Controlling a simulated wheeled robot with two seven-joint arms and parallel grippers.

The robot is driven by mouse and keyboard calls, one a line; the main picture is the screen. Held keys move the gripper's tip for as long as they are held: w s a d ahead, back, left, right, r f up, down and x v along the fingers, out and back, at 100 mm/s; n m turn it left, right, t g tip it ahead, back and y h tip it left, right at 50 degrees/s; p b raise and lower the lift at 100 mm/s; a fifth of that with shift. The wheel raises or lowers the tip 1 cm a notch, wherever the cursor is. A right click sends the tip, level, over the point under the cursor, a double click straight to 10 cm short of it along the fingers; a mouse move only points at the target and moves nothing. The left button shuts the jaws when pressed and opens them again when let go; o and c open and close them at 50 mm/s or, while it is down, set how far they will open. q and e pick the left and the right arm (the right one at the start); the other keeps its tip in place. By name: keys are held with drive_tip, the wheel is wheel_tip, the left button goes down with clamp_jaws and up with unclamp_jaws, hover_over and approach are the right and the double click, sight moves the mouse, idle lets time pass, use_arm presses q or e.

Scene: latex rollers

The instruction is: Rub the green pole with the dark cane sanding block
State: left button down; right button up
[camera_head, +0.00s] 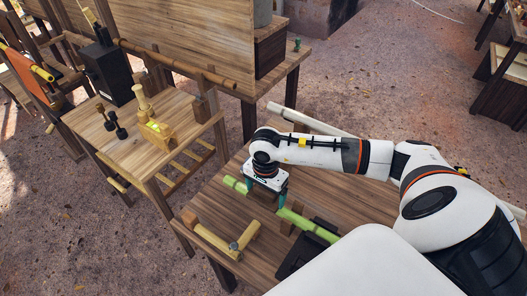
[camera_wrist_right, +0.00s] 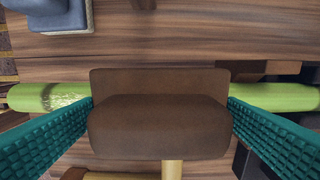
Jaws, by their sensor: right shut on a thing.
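The green pole (camera_head: 305,224) lies across the wooden workbench, and its other end (camera_head: 235,184) shows left of my right gripper (camera_head: 266,200). My right gripper is shut on the dark brown sanding block (camera_wrist_right: 160,125), which sits between its teal fingers in the right wrist view. In that view the green pole (camera_wrist_right: 275,97) runs left to right behind the block, which hides its middle. A worn-looking patch shows on the pole left of the block. I cannot tell whether the block touches the pole. My left gripper is not in view.
A black object (camera_head: 302,253) is by the green pole's near end. A pale pole (camera_head: 300,117) lies along the far edge. A side table (camera_head: 183,118) with dark tools and yellow pieces stands left.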

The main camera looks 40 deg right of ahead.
sight(254, 186)
drive_tip(key=shift+w+a+f+b, duration=0.1)
drive_tip(key=shift+w+a+b, duration=0.15)
drive_tip(key=shift+w+b, duration=0.35)
drive_tip(key=shift+w+a+b, duration=0.25)
drive_tip(key=shift+w+b, duration=0.1)
drive_tip(key=shift+w, duration=0.4)
drive_tip(key=shift+w+a, duration=0.15)
drive_tip(key=shift+w, duration=0.25)
drive_tip(key=w+b, duration=0.1)
drive_tip(key=w+a+b, duration=0.1)
drive_tip(key=shift+w+f+b, duration=0.1)
drive_tip(key=shift+w+b, duration=0.2)
drive_tip(key=shift+b, duration=0.05)
drive_tip(key=shift+w+a, duration=0.1)
drive_tip(key=shift+w, duration=0.2)
drive_tip(key=w+b, duration=0.1)
drive_tip(key=w+a+b, duration=0.1)
drive_tip(key=shift+w, duration=0.4)
drive_tip(key=shift+w+b, duration=0.3)
drive_tip(key=shift+b, duration=0.1)
drive_tip(key=shift+r, duration=0.2)
drive_tip(key=shift+r, duration=0.1)
